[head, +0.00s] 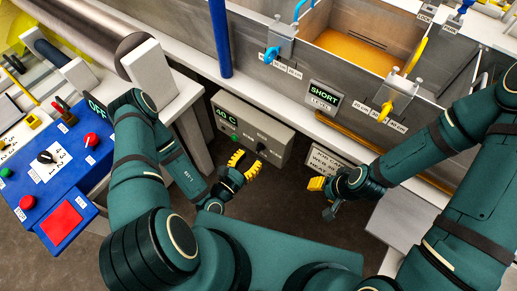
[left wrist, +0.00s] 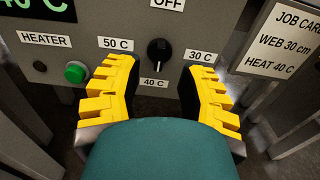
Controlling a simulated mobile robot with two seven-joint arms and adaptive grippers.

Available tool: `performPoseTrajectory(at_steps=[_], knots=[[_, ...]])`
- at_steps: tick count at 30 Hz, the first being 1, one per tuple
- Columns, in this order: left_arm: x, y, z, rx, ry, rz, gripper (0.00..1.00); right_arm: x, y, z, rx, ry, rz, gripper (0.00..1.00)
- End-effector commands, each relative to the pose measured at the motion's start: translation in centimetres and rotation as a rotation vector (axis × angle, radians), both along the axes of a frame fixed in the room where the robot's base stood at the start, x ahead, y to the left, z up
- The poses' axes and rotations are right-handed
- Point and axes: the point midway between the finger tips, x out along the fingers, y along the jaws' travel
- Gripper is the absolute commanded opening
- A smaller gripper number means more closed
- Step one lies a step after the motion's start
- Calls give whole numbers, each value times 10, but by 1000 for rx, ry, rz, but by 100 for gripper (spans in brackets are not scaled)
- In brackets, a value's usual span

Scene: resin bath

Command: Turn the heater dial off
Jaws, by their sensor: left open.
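The heater dial is a small black knob (left wrist: 159,51) on the grey heater box, with labels OFF above, 50 C left, 40 C below and 30 C right. My left gripper (head: 245,166) is open in front of the box. In the left wrist view its yellow fingers (left wrist: 160,72) stand either side of the knob, apparently without touching it. My right gripper (head: 322,196) is near the job card; its opening is unclear.
A green button (left wrist: 75,72) sits left of the dial, by the HEATER label. The box display (head: 226,116) reads 40 C. The job card (head: 325,160) reads WEB 30 cm, HEAT 40 C. A SHORT level sign (head: 323,94) is above. A blue control console (head: 62,170) stands left.

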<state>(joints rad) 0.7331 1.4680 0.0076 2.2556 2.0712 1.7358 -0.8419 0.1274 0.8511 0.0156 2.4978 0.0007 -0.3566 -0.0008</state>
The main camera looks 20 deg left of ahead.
Motion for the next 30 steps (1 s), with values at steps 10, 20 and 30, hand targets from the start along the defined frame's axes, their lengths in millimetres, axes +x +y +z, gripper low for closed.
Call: performPoseTrajectory(at_steps=[10,20,30], knots=[[43,-15,-1,2,-2,-1,39,2,0,-9,-1,-4,0,47],[48,-17,0,0,0,-1,39,2,0,-9,-1,-5,-1,47],[48,-17,0,0,0,-1,0,2,0,-9,-1,-5,-1,47]])
